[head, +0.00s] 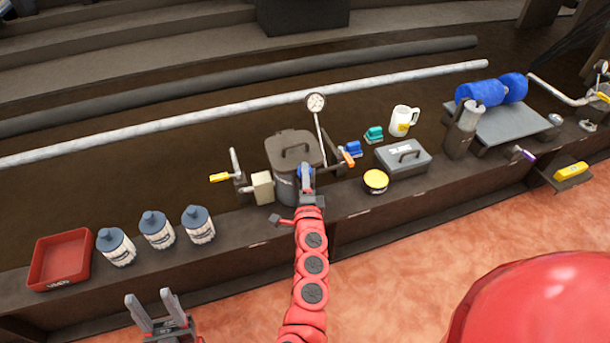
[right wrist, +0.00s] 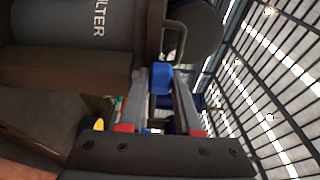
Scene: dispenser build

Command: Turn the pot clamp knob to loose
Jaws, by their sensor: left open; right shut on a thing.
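The dark grey lidded pot (head: 285,152) stands upright at the middle of the bench. In the right wrist view the pot (right wrist: 70,30) fills the upper left, with part of a label showing. My right gripper (head: 306,168) is at the pot's front right side, shut on the blue clamp knob (right wrist: 162,78). The knob sits between the fingertips (right wrist: 163,77) in the right wrist view and is mostly hidden in the head view. I cannot tell how far it is turned. My left gripper (head: 155,300) is open and empty, in front of the bench at lower left.
A red tray (head: 60,258) and three white bottles (head: 157,229) stand to the left. A yellow-handled lever (head: 219,177) and a dial gauge (head: 316,103) are close to the pot. A yellow tin (head: 375,181) and a grey box (head: 404,157) stand to the right.

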